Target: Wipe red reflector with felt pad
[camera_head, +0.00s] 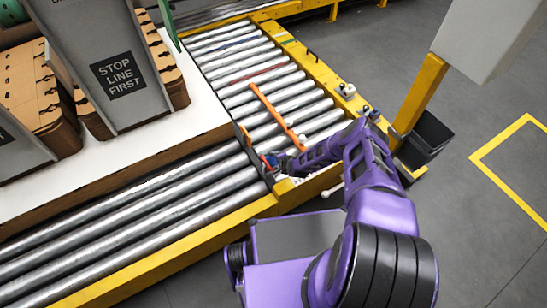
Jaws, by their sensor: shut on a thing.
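My gripper (281,162) is at the end of my purple arm, low over the near right corner of the roller conveyor. It is shut on a small dark blue piece (273,159), which seems to be the felt pad; the jaws hide part of it. A small red spot (264,158), likely the red reflector, shows just left of the jaws, by the frame post at the conveyor corner. It is too small to tell whether pad and reflector touch.
An orange bar (276,115) lies diagonally across the rollers just behind my gripper. A yellow frame rail (318,72) with small fittings edges the conveyor. A yellow post (419,92) and a dark bin (429,138) stand right. Grey signed stacks (107,45) stand left.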

